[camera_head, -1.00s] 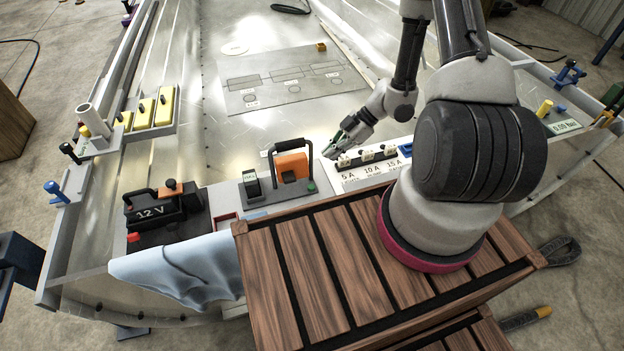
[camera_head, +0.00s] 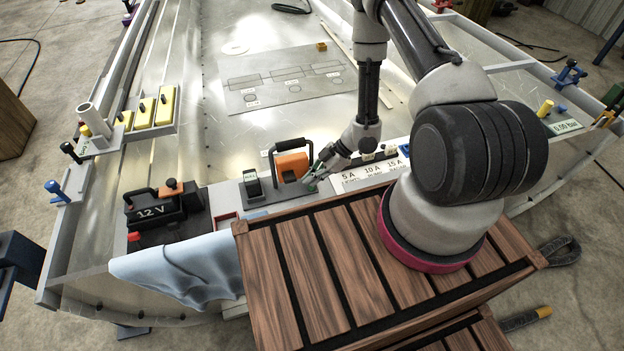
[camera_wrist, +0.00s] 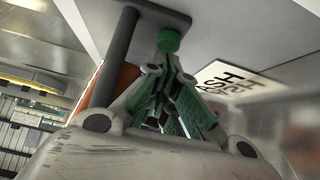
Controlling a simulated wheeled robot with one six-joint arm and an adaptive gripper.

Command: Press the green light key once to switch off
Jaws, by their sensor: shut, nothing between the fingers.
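The green light key is a small round green button (camera_wrist: 168,41) on a grey panel. In the wrist view it sits just beyond my fingertips; in the head view my gripper covers most of it. My gripper (camera_head: 311,184) is shut and empty, with its tips at the key at the right end of the panel. It also shows in the wrist view (camera_wrist: 158,68), where the tips look very close to the key. I cannot tell whether they touch it.
An orange block with a black handle (camera_head: 292,165) stands left of my gripper. A small dark meter (camera_head: 252,184) is further left. A label board with 5 A, 10 A and 15 A (camera_head: 350,186) lies to the right. A 12 V battery (camera_head: 155,207) stands at the left.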

